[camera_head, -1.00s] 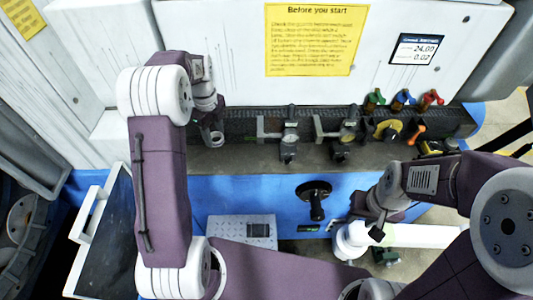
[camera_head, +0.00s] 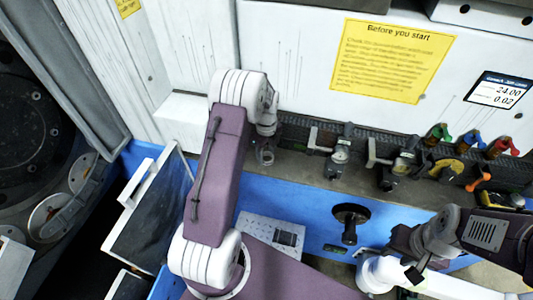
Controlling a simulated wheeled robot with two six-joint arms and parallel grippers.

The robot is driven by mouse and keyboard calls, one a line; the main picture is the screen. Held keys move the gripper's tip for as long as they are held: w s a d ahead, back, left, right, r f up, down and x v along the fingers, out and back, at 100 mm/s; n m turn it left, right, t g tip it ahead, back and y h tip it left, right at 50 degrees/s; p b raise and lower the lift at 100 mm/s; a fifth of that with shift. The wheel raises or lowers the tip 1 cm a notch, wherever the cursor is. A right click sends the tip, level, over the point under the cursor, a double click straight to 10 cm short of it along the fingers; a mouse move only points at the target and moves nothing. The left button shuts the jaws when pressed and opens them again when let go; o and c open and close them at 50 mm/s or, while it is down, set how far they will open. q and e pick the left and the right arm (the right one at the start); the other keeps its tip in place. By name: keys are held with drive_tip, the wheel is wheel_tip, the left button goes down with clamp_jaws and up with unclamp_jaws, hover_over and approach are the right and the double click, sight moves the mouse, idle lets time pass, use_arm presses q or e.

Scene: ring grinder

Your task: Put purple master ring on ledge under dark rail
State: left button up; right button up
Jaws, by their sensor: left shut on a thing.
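The dark rail (camera_head: 300,127) runs along the foot of the white machine front, with the grey ledge (camera_head: 300,166) below it. My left gripper (camera_head: 266,146) points down at the rail's left part, shut on a small ring-like piece (camera_head: 266,158) over the ledge. This piece looks grey; I cannot make out purple, nor whether it touches the ledge. My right gripper (camera_head: 416,272) is at the lower right, in front of the blue bench edge; its jaws are too unclear to judge.
Dial gauges (camera_head: 340,152) on brackets stand along the rail right of my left gripper. Red, blue and green handled tools (camera_head: 470,134) hang further right. A black handwheel (camera_head: 350,220) sticks out of the blue front (camera_head: 300,200). A dark tray (camera_head: 150,225) stands left.

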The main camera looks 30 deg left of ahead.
use_arm(q)
drive_tip(key=shift+f, duration=0.15)
drive_tip(key=o, duration=1.5)
wheel_tip(320, 180, up, 12)
drive_tip(key=r, duration=0.1)
drive_tip(key=s+d+f+n, duration=0.1)
drive_tip(key=s+d+n, duration=0.2)
drive_tip(key=s+n, duration=0.3)
drive_tip(key=s+d+f+n, duration=0.2)
drive_tip(key=s+d+n, duration=0.2)
drive_tip(key=s+n, duration=0.2)
drive_tip(key=s+d+f+n+t, duration=0.1)
drive_tip(key=s+d+n, duration=0.3)
drive_tip(key=n, duration=0.5)
drive_tip(key=shift+s+f, duration=0.15)
drive_tip(key=shift+s, duration=0.5)
drive_tip(key=shift+s+f, duration=0.15)
drive_tip(key=shift+s, duration=0.45)
